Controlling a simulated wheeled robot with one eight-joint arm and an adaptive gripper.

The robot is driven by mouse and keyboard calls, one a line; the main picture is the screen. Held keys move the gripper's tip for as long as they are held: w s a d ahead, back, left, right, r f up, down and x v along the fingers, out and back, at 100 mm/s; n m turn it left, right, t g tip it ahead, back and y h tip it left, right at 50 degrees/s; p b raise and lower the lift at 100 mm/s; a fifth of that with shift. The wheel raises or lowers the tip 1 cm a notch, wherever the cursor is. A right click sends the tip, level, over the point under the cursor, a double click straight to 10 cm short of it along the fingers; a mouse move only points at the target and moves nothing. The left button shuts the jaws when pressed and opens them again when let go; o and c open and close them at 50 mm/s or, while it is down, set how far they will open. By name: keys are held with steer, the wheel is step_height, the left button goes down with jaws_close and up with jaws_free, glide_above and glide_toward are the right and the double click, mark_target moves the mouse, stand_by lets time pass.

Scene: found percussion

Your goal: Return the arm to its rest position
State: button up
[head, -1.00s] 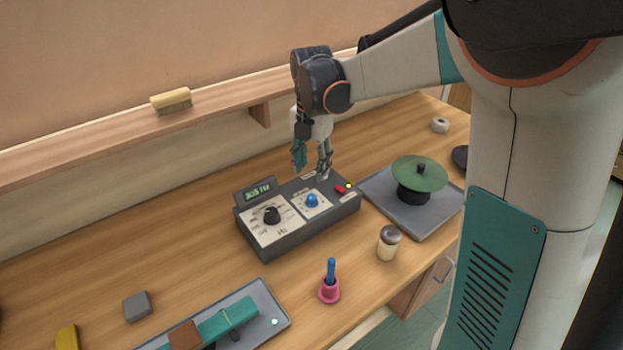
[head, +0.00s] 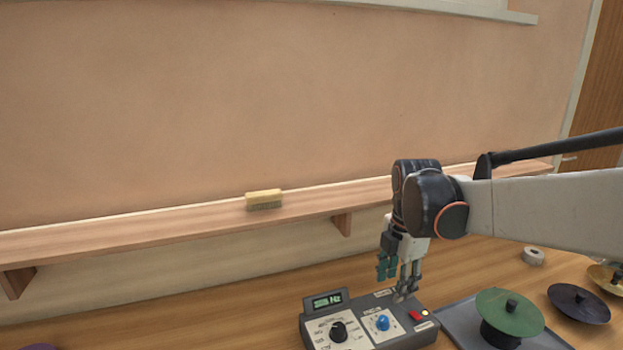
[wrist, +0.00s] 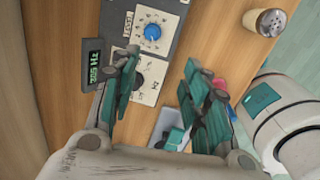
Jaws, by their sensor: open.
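My gripper (head: 398,280) is open and empty, pointing down above the back right part of the grey control box (head: 368,322). In the wrist view my gripper (wrist: 160,95) shows its two teal fingers spread apart with nothing between them. The box carries a black knob (head: 338,332), a blue knob (head: 383,323), a red switch and a small display (head: 326,301) with green text. In the wrist view the blue knob (wrist: 152,32) is beyond the fingertips, and the left finger partly hides the panel with the black knob.
A green disc (head: 508,312) stands on a grey tray right of the box. A dark disc (head: 578,303) and a white ring (head: 533,256) lie farther right. A shelf (head: 200,219) with a yellow eraser (head: 264,199) runs along the wall. A shaker (wrist: 265,20) stands near the table edge.

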steer(key=s+m+t, duration=0.6)
steer(key=s+m, duration=1.3)
steer(key=m, duration=0.3)
steer(key=shift+s, duration=0.15)
